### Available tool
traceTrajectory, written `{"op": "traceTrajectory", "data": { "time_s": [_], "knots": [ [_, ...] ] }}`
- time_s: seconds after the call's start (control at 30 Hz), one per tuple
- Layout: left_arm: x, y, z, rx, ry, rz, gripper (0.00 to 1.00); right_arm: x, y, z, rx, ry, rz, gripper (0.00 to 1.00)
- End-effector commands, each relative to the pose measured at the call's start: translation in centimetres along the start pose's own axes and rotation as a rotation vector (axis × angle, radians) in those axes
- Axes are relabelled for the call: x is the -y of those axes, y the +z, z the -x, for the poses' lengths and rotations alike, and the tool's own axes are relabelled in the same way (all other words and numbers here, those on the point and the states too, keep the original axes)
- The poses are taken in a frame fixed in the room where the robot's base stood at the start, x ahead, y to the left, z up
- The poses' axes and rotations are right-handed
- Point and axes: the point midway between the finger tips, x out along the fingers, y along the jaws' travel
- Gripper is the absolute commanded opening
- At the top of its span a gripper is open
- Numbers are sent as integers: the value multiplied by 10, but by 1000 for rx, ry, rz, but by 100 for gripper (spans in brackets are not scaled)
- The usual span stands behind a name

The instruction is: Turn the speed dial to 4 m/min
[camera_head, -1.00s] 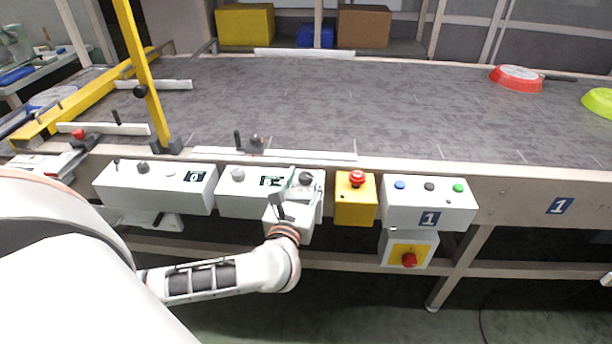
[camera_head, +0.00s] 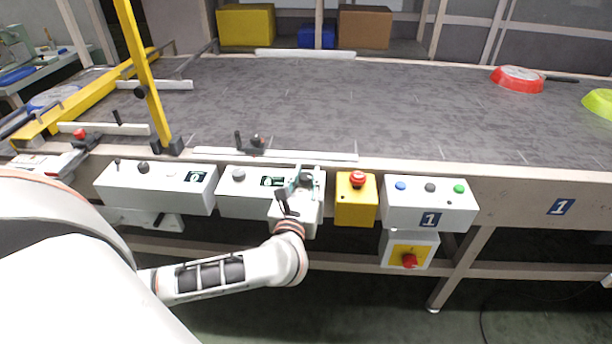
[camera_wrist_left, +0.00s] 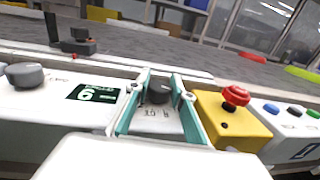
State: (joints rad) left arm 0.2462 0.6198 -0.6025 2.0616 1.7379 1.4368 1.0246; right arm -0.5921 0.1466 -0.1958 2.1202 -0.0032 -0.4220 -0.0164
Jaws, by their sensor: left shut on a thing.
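The dark speed dial (camera_wrist_left: 158,94) sits on the front of a white control box (camera_head: 240,205) below the conveyor edge. My left gripper (camera_head: 306,172) is at the right end of this box, with its teal-lined fingers either side of the dial. In the wrist view my left gripper (camera_wrist_left: 162,80) is shut on the dial; the dial's pointer mark is too small to read. A dark display (camera_wrist_left: 95,93) left of the dial shows a digit that looks like 6. My right gripper is not in view.
Right of the dial is a yellow box (camera_head: 355,209) with a red emergency button (camera_head: 357,178), close to my left gripper. A grey knob (camera_wrist_left: 25,74) is left of the display. Farther right is a white button box (camera_head: 402,214).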

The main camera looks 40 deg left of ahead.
Motion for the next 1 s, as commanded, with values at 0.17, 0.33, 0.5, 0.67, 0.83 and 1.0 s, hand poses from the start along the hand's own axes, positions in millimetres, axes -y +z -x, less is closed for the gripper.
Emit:
{"op": "traceTrajectory", "data": {
  "time_s": [0.17, 0.33, 0.5, 0.67, 0.83, 1.0],
  "knots": [
    [1, 0, 0, -3, 85, 6, 2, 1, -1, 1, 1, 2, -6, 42],
    [2, -1, 0, -5, 203, 8, 2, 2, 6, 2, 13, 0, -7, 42],
    [2, -3, 1, -8, 331, 5, 2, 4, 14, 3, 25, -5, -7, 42],
    [2, -4, 1, -8, 445, 3, 2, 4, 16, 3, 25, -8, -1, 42],
    [2, -5, 0, -8, 546, 1, 2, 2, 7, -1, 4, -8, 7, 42],
    [1, -3, 0, -5, 617, -1, 2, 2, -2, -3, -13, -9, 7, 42]
  ]
}}
